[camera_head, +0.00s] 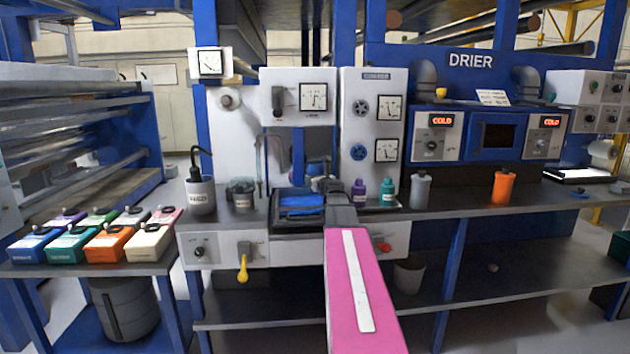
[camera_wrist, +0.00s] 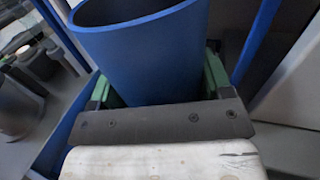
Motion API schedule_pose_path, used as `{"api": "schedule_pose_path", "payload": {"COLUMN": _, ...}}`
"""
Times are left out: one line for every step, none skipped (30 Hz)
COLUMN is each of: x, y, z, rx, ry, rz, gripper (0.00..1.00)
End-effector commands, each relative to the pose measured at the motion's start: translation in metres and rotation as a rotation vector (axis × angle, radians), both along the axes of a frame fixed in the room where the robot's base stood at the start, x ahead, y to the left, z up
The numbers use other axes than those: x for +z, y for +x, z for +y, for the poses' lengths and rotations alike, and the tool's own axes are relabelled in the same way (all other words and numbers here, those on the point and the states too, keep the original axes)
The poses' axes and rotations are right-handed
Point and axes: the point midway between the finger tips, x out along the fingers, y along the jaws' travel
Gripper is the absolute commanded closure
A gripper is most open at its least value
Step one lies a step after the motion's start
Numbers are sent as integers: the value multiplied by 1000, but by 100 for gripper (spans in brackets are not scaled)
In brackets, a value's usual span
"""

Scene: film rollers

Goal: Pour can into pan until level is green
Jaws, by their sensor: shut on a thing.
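My gripper (camera_wrist: 160,82) has green fingers on both sides of a plain blue can (camera_wrist: 140,62) and is shut on it in the wrist view. The can's rim is toward the top of that view; its inside and contents cannot be made out. In the head view my gripper (camera_head: 330,188) is at the far end of my pink arm, over the right side of the dark pan (camera_head: 280,223). A flat blue area shows at the pan; I cannot tell whether it is ink or part of the can. No green level mark can be read.
Dial gauges (camera_head: 313,97) are on white panels behind. Purple (camera_head: 358,192) and teal (camera_head: 387,192) bottles stand right of my gripper. A grey pot (camera_head: 200,195) stands left, beyond several coloured containers (camera_head: 110,243). An orange bottle (camera_head: 502,187) stands under the drier.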

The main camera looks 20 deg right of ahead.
Motion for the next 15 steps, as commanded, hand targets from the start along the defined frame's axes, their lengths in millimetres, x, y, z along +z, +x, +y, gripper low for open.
{"api": "schedule_pose_path", "payload": {"x": 2, "y": 0, "z": -1, "rx": 0, "ry": -17, "rz": -1, "gripper": 66}}
{"api": "schedule_pose_path", "payload": {"x": 3, "y": 0, "z": -2, "rx": 0, "ry": -28, "rz": -1, "gripper": 66}}
{"api": "schedule_pose_path", "payload": {"x": 4, "y": 0, "z": -3, "rx": 0, "ry": -43, "rz": 0, "gripper": 66}}
{"api": "schedule_pose_path", "payload": {"x": 5, "y": 0, "z": -4, "rx": 0, "ry": -55, "rz": 0, "gripper": 66}}
{"api": "schedule_pose_path", "payload": {"x": 6, "y": 0, "z": -5, "rx": 0, "ry": -67, "rz": 0, "gripper": 66}}
{"api": "schedule_pose_path", "payload": {"x": 7, "y": 0, "z": -5, "rx": 0, "ry": -82, "rz": 0, "gripper": 66}}
{"api": "schedule_pose_path", "payload": {"x": 8, "y": 0, "z": -6, "rx": 0, "ry": -93, "rz": -1, "gripper": 66}}
{"api": "schedule_pose_path", "payload": {"x": 9, "y": 0, "z": -7, "rx": 0, "ry": -105, "rz": -1, "gripper": 66}}
{"api": "schedule_pose_path", "payload": {"x": 10, "y": 0, "z": -8, "rx": 0, "ry": -119, "rz": -1, "gripper": 66}}
{"api": "schedule_pose_path", "payload": {"x": 11, "y": 1, "z": -8, "rx": 0, "ry": -130, "rz": -2, "gripper": 66}}
{"api": "schedule_pose_path", "payload": {"x": 12, "y": 0, "z": -9, "rx": 0, "ry": -142, "rz": -2, "gripper": 66}}
{"api": "schedule_pose_path", "payload": {"x": 13, "y": 0, "z": -10, "rx": 0, "ry": -158, "rz": -2, "gripper": 66}}
{"api": "schedule_pose_path", "payload": {"x": 14, "y": 1, "z": -11, "rx": 0, "ry": -169, "rz": -2, "gripper": 66}}
{"api": "schedule_pose_path", "payload": {"x": 15, "y": 1, "z": -12, "rx": 0, "ry": -181, "rz": -2, "gripper": 66}}
{"api": "schedule_pose_path", "payload": {"x": 16, "y": 0, "z": -13, "rx": 0, "ry": -196, "rz": -2, "gripper": 66}}
